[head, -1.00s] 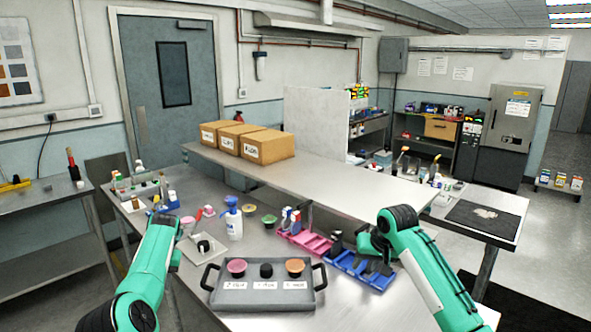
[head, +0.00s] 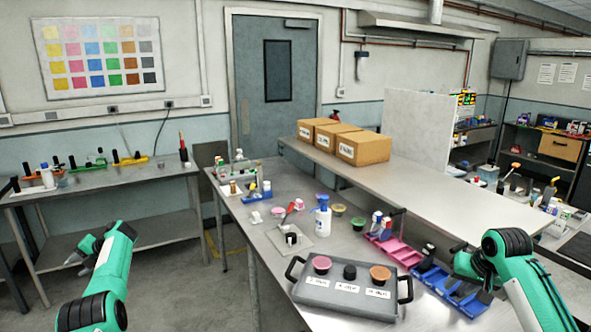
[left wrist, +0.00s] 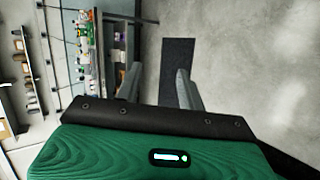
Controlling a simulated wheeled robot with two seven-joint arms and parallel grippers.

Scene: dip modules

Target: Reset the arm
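My left gripper (head: 76,262) hangs at the lower left of the head view, over the floor between the side bench and the main table. Its two grey fingers (left wrist: 158,78) stand apart in the left wrist view, with only floor and a dark strip between them, so it is open and empty. My right gripper (head: 462,268) is at the right of the head view, over or beside the blue bins (head: 452,288). Its fingers are mostly hidden by its own wrist, so I cannot tell whether it is open.
The main table holds a grey tray (head: 345,299) with three round-topped items, pink bins (head: 400,252), a spray bottle (head: 323,217) and small cups. Cardboard boxes (head: 363,148) stand on the raised shelf (head: 420,184). A side bench (head: 110,186) stands at left, with open floor before it.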

